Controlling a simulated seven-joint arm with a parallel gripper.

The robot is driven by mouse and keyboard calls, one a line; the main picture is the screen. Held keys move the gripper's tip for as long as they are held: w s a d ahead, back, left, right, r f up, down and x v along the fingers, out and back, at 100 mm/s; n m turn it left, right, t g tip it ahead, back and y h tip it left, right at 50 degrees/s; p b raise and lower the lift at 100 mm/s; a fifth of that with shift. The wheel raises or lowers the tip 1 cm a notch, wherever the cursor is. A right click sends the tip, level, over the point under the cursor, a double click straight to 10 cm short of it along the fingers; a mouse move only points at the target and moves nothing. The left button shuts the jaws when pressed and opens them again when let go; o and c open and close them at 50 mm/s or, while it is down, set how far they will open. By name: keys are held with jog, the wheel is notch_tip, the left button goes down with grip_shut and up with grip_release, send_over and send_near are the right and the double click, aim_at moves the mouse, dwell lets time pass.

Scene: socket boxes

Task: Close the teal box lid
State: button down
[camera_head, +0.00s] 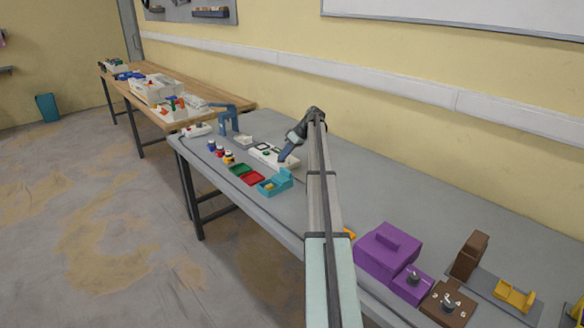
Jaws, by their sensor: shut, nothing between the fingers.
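The teal box (268,189) sits on the grey table, left of my arm. Its lid (285,175) stands raised at the box's back right side, so the box is open. A small yellowish thing shows inside the box. At this size I cannot tell whether the fingertips touch the lid.
A red tray (253,178) and a green tray (240,170) lie just left of the teal box. A white socket strip (268,153) lies behind it. A purple box (388,252) and a brown block (470,255) stand to the right. Small bottles (227,157) stand farther left.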

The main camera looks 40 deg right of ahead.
aim_at(277, 180)
jog(key=s+d+r+m, duration=0.2)
jog(key=s+d+r, duration=0.1)
jog(key=s+d, duration=0.55)
jog(key=x, duration=0.6)
jog(key=w+x, duration=0.1)
jog(key=x, duration=0.2)
jog(key=shift+w+f, duration=0.1)
jog(key=shift+f, duration=0.05)
jog(key=shift+a, duration=2)
jog(key=a, duration=0.8)
